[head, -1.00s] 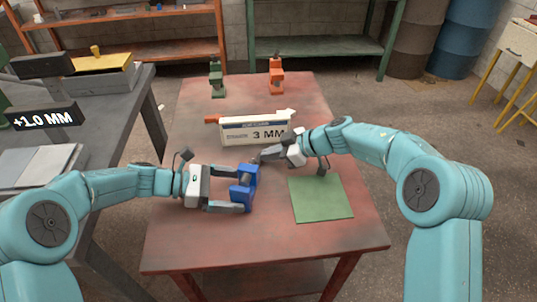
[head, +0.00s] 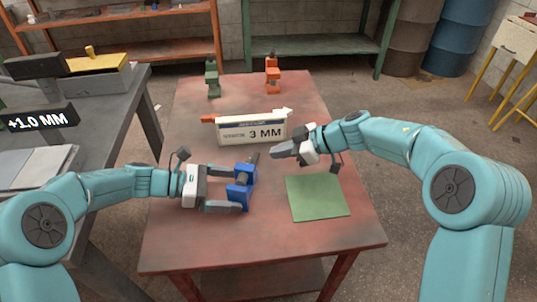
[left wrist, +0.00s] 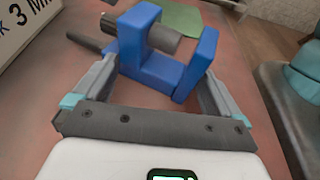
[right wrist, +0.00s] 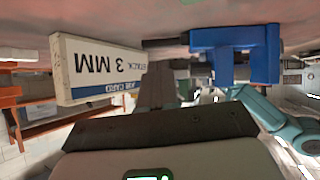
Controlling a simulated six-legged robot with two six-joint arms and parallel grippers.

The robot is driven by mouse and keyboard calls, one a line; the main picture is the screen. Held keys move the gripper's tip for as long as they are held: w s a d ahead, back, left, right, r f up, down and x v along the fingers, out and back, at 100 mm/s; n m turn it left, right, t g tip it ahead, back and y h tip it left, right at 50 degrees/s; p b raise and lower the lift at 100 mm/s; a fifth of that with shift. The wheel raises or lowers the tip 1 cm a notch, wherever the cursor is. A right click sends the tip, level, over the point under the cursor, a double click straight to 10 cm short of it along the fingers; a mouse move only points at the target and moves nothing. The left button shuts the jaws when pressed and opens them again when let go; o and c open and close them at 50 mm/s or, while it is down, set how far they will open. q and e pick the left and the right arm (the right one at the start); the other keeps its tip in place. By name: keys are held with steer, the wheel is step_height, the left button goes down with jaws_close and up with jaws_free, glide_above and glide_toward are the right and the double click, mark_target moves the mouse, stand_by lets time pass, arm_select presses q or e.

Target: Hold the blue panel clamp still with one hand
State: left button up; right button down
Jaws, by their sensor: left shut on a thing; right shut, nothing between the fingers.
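The blue panel clamp (head: 238,192) stands on the red table, with a dark grey screw knob at its upper end. My left gripper (head: 232,191) is shut on the clamp from the left. In the left wrist view the blue clamp body (left wrist: 150,62) sits between the two fingers. My right gripper (head: 275,151) is shut and empty, to the right of the clamp's knob and apart from it. The right wrist view shows the clamp (right wrist: 234,52) beyond the right fingers (right wrist: 158,85).
A white 3 MM job card block (head: 252,131) stands behind the clamp. A green mat (head: 317,197) lies at right. A green clamp (head: 212,78) and an orange clamp (head: 272,75) stand at the back. A grey bench with a +1.0 MM display (head: 38,118) is at left.

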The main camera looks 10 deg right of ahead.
steer(key=v, duration=0.9)
steer(key=shift+d, duration=0.3)
steer(key=shift+w+r, duration=0.15)
